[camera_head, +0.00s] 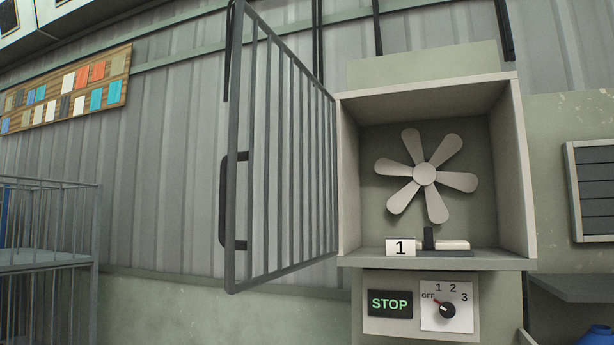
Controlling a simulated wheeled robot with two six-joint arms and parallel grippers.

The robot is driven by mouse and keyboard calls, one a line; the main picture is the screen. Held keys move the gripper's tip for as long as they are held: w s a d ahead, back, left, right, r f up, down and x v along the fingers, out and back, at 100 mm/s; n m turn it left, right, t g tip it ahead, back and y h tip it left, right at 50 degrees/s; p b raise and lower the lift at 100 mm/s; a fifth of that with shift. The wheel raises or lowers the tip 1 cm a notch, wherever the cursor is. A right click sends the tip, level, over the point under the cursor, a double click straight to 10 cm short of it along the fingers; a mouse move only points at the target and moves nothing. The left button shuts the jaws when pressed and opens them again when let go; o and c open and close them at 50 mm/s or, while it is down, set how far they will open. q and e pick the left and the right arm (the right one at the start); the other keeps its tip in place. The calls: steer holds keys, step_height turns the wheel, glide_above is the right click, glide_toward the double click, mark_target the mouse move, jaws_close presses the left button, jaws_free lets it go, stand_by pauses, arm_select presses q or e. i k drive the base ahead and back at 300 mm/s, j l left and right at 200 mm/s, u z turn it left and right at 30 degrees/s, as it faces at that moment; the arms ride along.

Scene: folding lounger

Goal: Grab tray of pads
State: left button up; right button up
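A dark, flat tray-like piece (458,254) lies on the floor of an open box-shaped cabinet (432,92). A cream block (453,244), perhaps a pad, rests on its right part. A short upright black piece (428,238) stands at its middle, perhaps a handle. A white card marked 1 (400,247) stands at its left, and I cannot tell if it is attached. Neither of my grippers shows in the head view.
A barred door (290,150) stands swung open to the cabinet's left. A grey fan (424,174) is on the cabinet's back wall. A wire cage (50,260) stands at far left. A blue object (597,337) shows at lower right.

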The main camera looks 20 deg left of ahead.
mark_target(395, 247)
steer(key=j+z, duration=0.2)
steer(key=j, duration=0.75)
steer(key=j+z, duration=0.2)
steer(key=j, duration=0.8)
steer(key=k, duration=0.05)
